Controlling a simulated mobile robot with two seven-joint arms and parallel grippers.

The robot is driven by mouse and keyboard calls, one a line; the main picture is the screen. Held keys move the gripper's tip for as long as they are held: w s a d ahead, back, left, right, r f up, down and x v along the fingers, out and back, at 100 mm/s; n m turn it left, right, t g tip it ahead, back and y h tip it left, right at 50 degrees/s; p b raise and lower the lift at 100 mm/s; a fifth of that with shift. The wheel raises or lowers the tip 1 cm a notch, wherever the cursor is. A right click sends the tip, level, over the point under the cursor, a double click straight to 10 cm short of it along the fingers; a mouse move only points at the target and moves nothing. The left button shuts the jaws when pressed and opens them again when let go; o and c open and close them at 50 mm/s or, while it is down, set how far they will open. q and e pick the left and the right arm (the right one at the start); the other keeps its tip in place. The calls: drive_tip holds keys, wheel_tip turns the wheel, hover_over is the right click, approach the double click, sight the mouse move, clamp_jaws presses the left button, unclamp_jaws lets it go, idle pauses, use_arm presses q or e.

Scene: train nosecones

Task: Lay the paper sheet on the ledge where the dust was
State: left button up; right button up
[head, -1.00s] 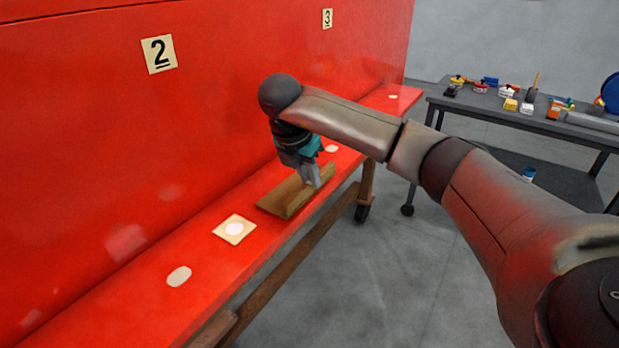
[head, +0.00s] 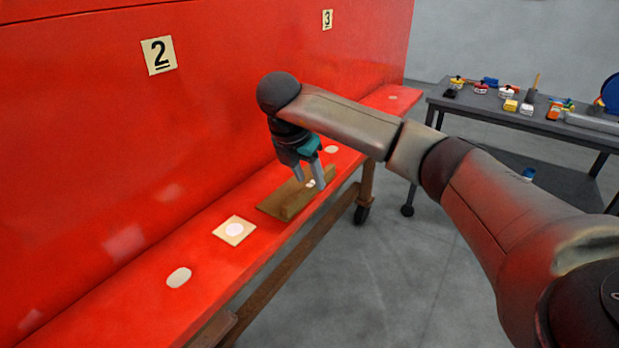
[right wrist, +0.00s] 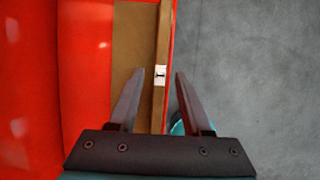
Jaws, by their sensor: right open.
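A flat brown sheet (head: 275,205) lies on the red ledge (head: 205,258), with a raised brown strip (head: 291,207) along its front side. I cannot tell whether sheet and strip are one piece. In the right wrist view the sheet (right wrist: 130,50) lies left of the strip (right wrist: 163,35), which carries a small white label (right wrist: 160,75). My right gripper (head: 309,184) is open just above the strip; its fingers (right wrist: 157,72) are on either side of it in the wrist view. No dust is clearly visible. My left gripper is out of view.
A tan square with a white disc (head: 234,230) and a pale oval patch (head: 179,277) are on the ledge nearer me. The red wall (head: 130,130) rises behind. A grey table (head: 490,106) with several small items stands at right.

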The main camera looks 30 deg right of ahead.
drive_tip(key=p+v, duration=0.2)
drive_tip(key=v, duration=0.9)
drive_tip(key=shift+r, duration=0.1)
